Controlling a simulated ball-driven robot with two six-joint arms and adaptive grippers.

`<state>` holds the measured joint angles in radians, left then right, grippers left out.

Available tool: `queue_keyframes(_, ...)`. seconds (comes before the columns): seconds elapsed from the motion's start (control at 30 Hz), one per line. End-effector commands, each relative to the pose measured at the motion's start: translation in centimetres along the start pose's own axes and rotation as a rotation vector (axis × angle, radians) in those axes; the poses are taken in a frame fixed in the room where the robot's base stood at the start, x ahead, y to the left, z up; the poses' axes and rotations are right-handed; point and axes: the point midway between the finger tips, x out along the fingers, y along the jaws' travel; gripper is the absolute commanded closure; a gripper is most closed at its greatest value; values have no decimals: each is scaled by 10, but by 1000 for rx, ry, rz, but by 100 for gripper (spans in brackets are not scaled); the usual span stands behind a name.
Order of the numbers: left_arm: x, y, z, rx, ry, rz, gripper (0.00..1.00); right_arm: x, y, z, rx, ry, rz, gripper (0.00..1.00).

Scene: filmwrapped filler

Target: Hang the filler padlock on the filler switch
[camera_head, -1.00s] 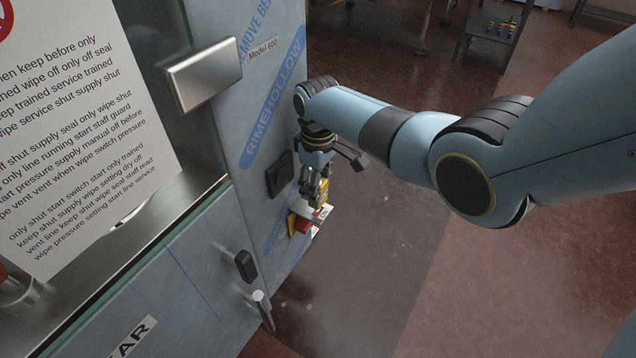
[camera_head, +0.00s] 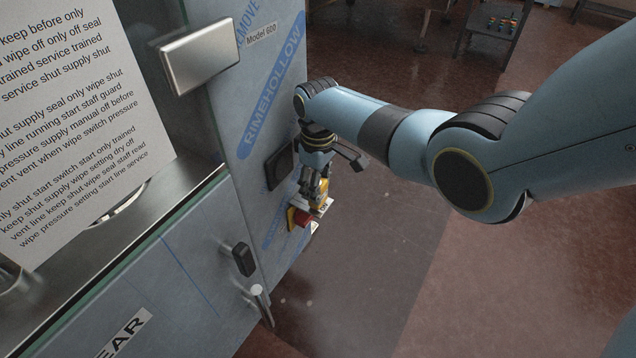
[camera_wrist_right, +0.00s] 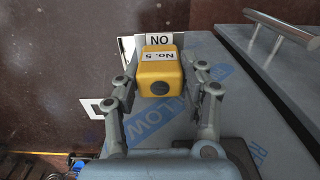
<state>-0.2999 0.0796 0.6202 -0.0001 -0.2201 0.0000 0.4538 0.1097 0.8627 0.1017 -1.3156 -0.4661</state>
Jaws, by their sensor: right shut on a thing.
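The yellow filler padlock (camera_head: 322,190) is held in my right gripper (camera_head: 317,186), beside the front edge of the machine's blue-filmed panel. In the right wrist view the padlock (camera_wrist_right: 160,72) sits between both fingers, its "No. 5" label facing up. Its shackle is not visible. The filler switch (camera_head: 301,219), red on yellow, is on the panel just below the gripper and padlock in the head view. My left gripper is out of view.
The panel (camera_head: 262,75) carries a dark square fitting (camera_head: 279,167) above the switch and a black handle (camera_head: 243,259) lower left. A metal box (camera_head: 200,57) juts out above. Open floor (camera_head: 400,260) lies to the right; a small rack (camera_head: 490,40) stands far behind.

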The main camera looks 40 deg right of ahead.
Motion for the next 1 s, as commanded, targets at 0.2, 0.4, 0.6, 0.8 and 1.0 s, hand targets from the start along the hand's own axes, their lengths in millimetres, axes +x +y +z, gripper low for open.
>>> queue_keyframes(0.2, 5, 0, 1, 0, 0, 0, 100, 6, 0, 0, 0, 0, 0, 96)
queue_keyframes(0.4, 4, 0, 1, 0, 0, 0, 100, 5, 0, 0, 0, 1, 0, 35)
queue_keyframes(0.6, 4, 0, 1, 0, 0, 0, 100, 5, 0, 0, 0, 0, 0, 31)
queue_keyframes(0.8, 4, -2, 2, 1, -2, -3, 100, 0, 0, 0, 0, 1, 0, 31)
queue_keyframes(1.0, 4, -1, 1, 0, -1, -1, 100, -31, 1, -1, -1, 5, 3, 31)
